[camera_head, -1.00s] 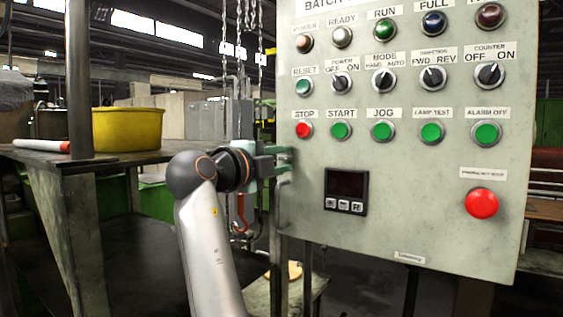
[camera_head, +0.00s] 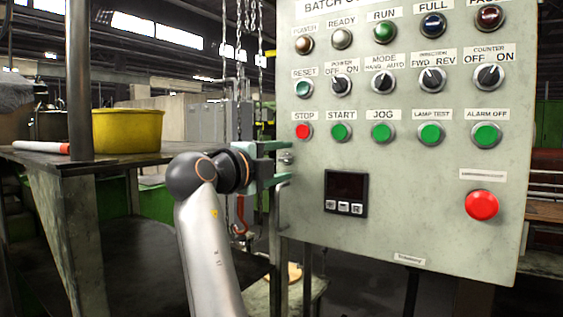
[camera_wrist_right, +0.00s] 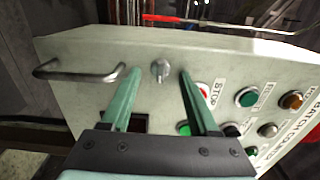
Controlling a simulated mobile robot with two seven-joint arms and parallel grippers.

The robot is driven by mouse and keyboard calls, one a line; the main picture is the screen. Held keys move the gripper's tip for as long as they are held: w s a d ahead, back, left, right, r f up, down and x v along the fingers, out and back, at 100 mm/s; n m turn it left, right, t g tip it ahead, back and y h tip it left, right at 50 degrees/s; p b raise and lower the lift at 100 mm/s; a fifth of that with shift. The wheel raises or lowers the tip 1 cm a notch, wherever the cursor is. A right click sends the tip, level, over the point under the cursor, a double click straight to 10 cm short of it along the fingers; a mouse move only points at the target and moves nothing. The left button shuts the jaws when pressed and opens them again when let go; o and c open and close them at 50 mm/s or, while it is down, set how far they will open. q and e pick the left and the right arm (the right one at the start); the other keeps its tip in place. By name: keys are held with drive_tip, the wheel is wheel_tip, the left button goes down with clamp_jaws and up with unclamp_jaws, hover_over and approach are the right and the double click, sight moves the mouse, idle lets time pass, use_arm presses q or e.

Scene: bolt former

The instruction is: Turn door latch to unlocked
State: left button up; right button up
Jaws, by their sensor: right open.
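The door latch (camera_wrist_right: 160,70) is a small metal knob on the face of the grey-green control cabinet (camera_head: 400,225). In the head view the latch (camera_head: 286,158) is near the panel's left edge. My right gripper (camera_wrist_right: 159,76) is open and empty. Its two green fingers point at the panel, one on each side of the latch in the wrist view, with the latch near their tips. In the head view one finger is above the latch and the other below it. I cannot tell whether the fingertips touch the panel. My left gripper is out of view.
A metal handle (camera_wrist_right: 80,72) sticks out of the panel beside the gripper; it also shows in the head view (camera_head: 281,205). Buttons and selector knobs fill the panel to the right, including a red emergency button (camera_head: 482,205). A yellow tub (camera_head: 127,130) stands on a table at left.

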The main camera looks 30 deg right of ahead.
drive_tip(key=shift+a, duration=0.1)
drive_tip(key=shift+s+a, duration=0.15)
drive_tip(key=shift+a, duration=0.2)
use_arm(q)
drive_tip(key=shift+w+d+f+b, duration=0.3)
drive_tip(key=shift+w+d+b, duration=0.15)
drive_tip(key=shift+b, duration=0.45)
use_arm(e)
drive_tip(key=v, duration=1.1)
drive_tip(key=shift+s+a, duration=0.2)
drive_tip(key=shift+a, duration=0.05)
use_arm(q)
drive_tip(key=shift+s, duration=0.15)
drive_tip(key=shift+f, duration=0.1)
